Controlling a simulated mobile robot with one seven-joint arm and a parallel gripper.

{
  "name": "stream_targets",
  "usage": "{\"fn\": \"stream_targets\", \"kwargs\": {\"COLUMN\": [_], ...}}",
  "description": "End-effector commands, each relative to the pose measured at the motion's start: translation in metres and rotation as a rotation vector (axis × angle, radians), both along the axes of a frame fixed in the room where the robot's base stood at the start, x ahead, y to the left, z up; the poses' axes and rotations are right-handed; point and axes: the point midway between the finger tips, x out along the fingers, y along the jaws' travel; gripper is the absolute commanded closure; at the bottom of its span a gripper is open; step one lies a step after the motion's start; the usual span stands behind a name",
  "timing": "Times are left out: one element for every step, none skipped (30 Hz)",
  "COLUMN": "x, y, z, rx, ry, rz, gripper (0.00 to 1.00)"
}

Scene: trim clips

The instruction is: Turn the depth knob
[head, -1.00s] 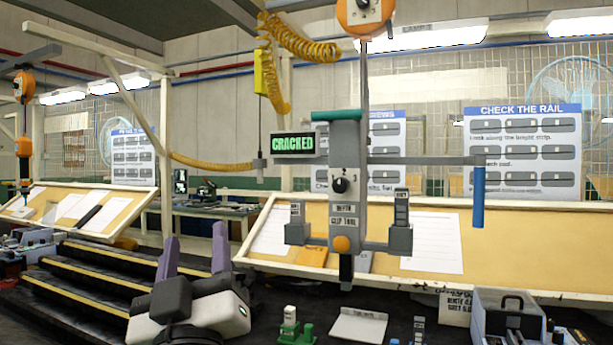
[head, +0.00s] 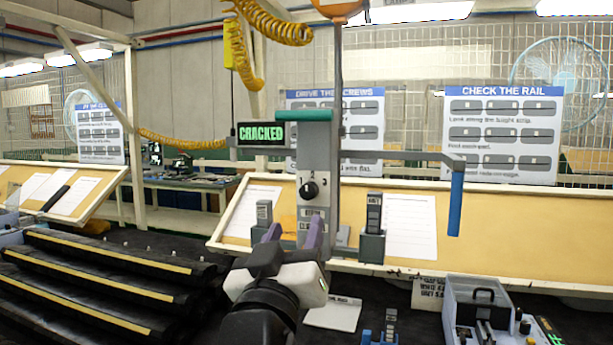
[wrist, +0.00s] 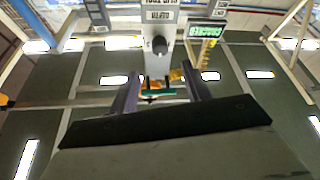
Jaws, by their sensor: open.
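The depth knob (head: 309,190) is a small round black knob on the grey front of the hanging clip tool (head: 317,160), with small markings around it. It also shows in the wrist view (wrist: 158,44), where the tool appears upside down. My gripper (head: 292,234) has two purple fingers, spread apart and empty. In the head view it is in front of the tool's lower part, below the knob, and hides part of the lower label. In the wrist view the knob lies between the lines of the fingers (wrist: 160,72), apart from both.
A blue handle (head: 455,204) sticks out on the tool's right side arm. A lit sign reading CRACKED (head: 261,135) is at its upper left. Dark stepped racks (head: 90,285) are at lower left. A grey box (head: 487,312) stands at lower right. The tilted board (head: 530,225) is behind.

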Motion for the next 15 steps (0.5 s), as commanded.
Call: {"fn": "stream_targets", "kwargs": {"x": [0.006,0.010,0.014,0.020,0.026,0.034,0.040,0.046,0.052,0.057,0.062,0.067,0.071,0.074,0.078], "y": [-0.002,-0.003,-0.004,-0.005,-0.006,-0.008,-0.009,-0.010,-0.012,-0.013,-0.014,-0.015,-0.015,-0.016,-0.016], "z": [0.008,0.009,0.011,0.011,0.012,0.015,0.017,0.020,0.023,0.025,0.026,0.028,0.030,0.031,0.033], "rx": [0.000,0.001,0.001,0.000,-0.001,-0.001,-0.001,-0.001,-0.001,-0.001,0.000,0.000,-0.001,-0.001,-0.001], "ry": [0.005,0.004,0.005,0.004,0.004,0.003,0.002,0.003,0.002,0.003,0.002,0.002,0.001,0.001,0.001], "rz": [-0.003,-0.003,0.000,-0.001,-0.004,-0.004,-0.002,-0.002,-0.002,-0.002,-0.002,-0.002,-0.001,-0.001,0.000], "gripper": [0.52,0.52,0.52,0.52,0.52,0.52,0.52,0.52,0.52,0.52,0.52,0.52,0.52,0.52,0.52]}}
